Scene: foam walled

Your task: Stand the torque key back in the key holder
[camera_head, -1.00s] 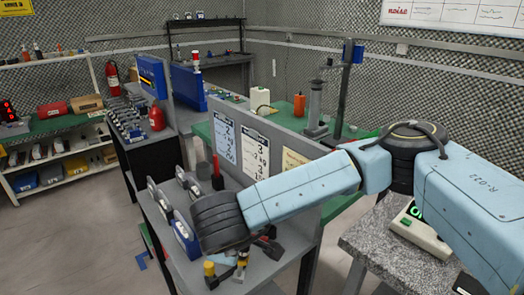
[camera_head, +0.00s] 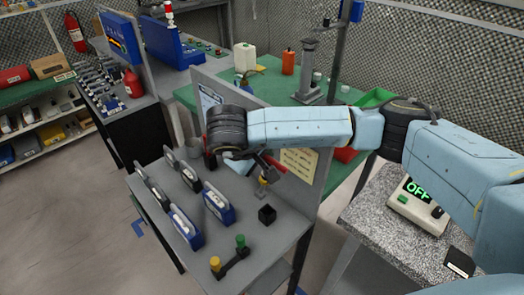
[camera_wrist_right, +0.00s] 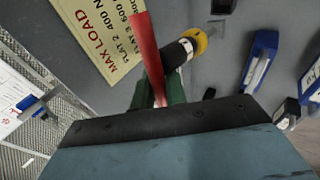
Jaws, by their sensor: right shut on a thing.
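My right gripper (camera_head: 262,160) is shut on the torque key, above the grey bench near its upright panel. The key has a red bar (camera_wrist_right: 146,50), a black body, a yellow collar (camera_head: 264,180) and a grey tip, which points down. The wrist view shows the key's yellow collar (camera_wrist_right: 194,40) beyond the dark green fingers. A small black open-topped block (camera_head: 267,214), which looks like the key holder, stands on the bench just below and in front of the key. The key is apart from it. My left gripper is out of view.
A black rack (camera_head: 232,262) with a yellow and a green knob stands at the bench's front edge. Several blue-and-grey boxes (camera_head: 186,228) stand left of the block. The panel with a yellow load sign (camera_head: 299,162) rises close behind the gripper.

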